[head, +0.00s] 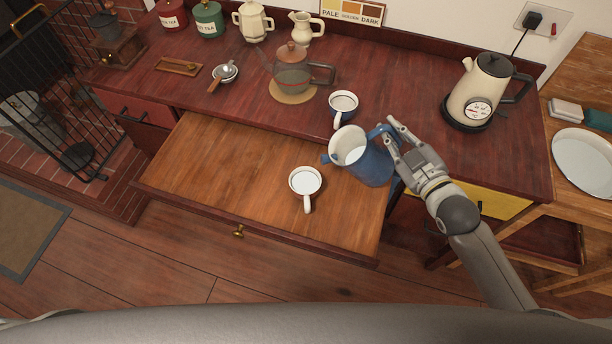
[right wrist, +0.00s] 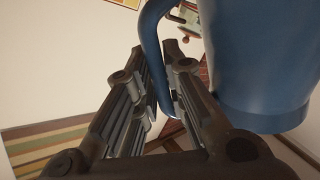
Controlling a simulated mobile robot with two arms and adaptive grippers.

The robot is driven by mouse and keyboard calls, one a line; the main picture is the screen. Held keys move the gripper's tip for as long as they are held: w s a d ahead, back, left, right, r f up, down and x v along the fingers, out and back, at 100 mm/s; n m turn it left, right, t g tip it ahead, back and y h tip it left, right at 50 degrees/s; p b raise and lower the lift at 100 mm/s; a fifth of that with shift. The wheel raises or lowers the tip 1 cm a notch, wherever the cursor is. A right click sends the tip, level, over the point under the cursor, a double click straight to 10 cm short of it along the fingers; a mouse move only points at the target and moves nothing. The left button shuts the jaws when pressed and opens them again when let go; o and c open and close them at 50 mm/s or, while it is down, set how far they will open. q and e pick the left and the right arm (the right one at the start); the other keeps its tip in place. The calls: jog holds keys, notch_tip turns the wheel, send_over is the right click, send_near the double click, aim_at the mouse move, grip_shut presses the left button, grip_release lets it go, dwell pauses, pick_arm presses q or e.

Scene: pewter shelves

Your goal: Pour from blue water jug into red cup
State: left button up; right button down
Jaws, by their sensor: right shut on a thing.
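The blue water jug (head: 368,165) has a pale interior and hangs tilted left above the right part of a pulled-out wooden board. My right gripper (head: 393,136) is shut on its handle. In the right wrist view the jug's body (right wrist: 262,65) fills the upper right, with the handle between the fingers (right wrist: 165,85). A cup (head: 305,182) with a white inside and pale handle stands on the board, left of and below the jug's spout, apart from it. A dark blue cup (head: 343,105) stands on the tabletop behind. No cup looks clearly red. My left gripper is out of view.
The pulled-out board (head: 215,165) is mostly clear. On the dark red tabletop stand a glass teapot (head: 292,78), a strainer (head: 225,73), and a cream kettle (head: 482,90) at right. Canisters and pots line the back. A white plate (head: 585,165) lies far right.

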jog(key=shift+w+d+m, duration=0.1)
jog(key=shift+d+m, duration=0.1)
jog(key=shift+m, duration=0.1)
jog(key=d, duration=0.1)
jog(key=d+m, duration=0.1)
jog(key=d+m+b, duration=0.1)
jog(key=shift+w+f+t+y, duration=0.15)
jog(key=shift+w+t+y, duration=0.15)
jog(key=shift+w+y, duration=0.1)
jog(key=shift+w+d+f+m+t+b, duration=0.15)
jog(key=shift+d+f+m+b, duration=0.65)
jog(key=shift+m, duration=0.3)
jog(key=shift+w+d+f+m+t+b, duration=0.15)
jog(key=shift+d+f+m+b, duration=0.4)
jog(key=shift+m+b, duration=0.45)
